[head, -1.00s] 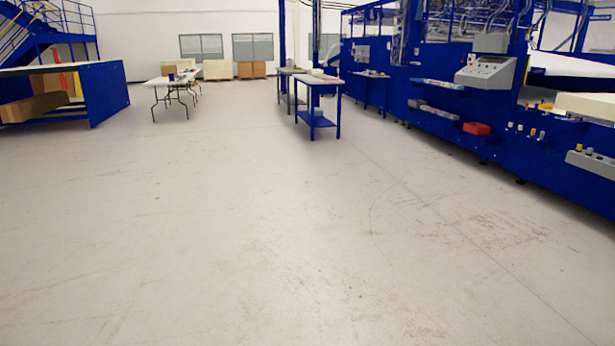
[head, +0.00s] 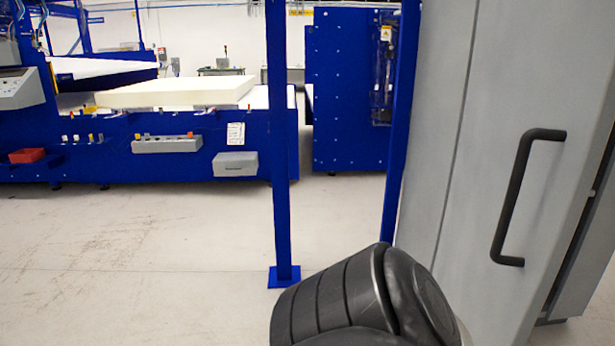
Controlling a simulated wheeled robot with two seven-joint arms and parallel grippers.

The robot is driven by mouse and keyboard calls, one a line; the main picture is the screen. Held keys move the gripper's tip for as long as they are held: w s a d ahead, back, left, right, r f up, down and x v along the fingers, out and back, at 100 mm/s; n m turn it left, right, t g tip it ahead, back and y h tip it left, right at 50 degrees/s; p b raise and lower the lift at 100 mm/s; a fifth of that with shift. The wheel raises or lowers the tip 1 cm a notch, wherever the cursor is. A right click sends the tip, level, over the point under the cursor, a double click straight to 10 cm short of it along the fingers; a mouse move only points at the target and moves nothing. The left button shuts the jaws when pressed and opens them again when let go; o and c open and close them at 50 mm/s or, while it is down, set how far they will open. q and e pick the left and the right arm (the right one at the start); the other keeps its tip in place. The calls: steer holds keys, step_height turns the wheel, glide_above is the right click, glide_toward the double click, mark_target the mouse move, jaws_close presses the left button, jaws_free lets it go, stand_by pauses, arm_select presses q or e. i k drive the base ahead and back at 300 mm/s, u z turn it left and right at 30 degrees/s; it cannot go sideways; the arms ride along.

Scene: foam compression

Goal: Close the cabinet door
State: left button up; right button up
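A tall grey cabinet (head: 425,160) stands close at the right of the head view. Its grey door panel (head: 482,130) carries a black bar handle (head: 513,190), upright and slightly tilted. Beyond the panel's right edge a gap and another grey part show, cut off by the picture's edge. How far the door stands open I cannot tell. A black rounded link of my own arm shows at the bottom centre, in front of the cabinet's lower left. Neither of my grippers is in view.
A blue post (head: 281,150) with a foot plate stands left of the cabinet. A long blue machine (head: 100,160) bearing a cream foam block (head: 175,93) runs along the left. A blue panel (head: 345,95) stands behind. The pale floor (head: 150,270) at left is clear.

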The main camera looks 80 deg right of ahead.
mark_target(539, 117)
steer(key=z, duration=3.6)
steer(key=k, duration=1.1)
steer(key=u, duration=1.1)
steer(key=i, duration=1.25)
steer(key=z, duration=0.8)
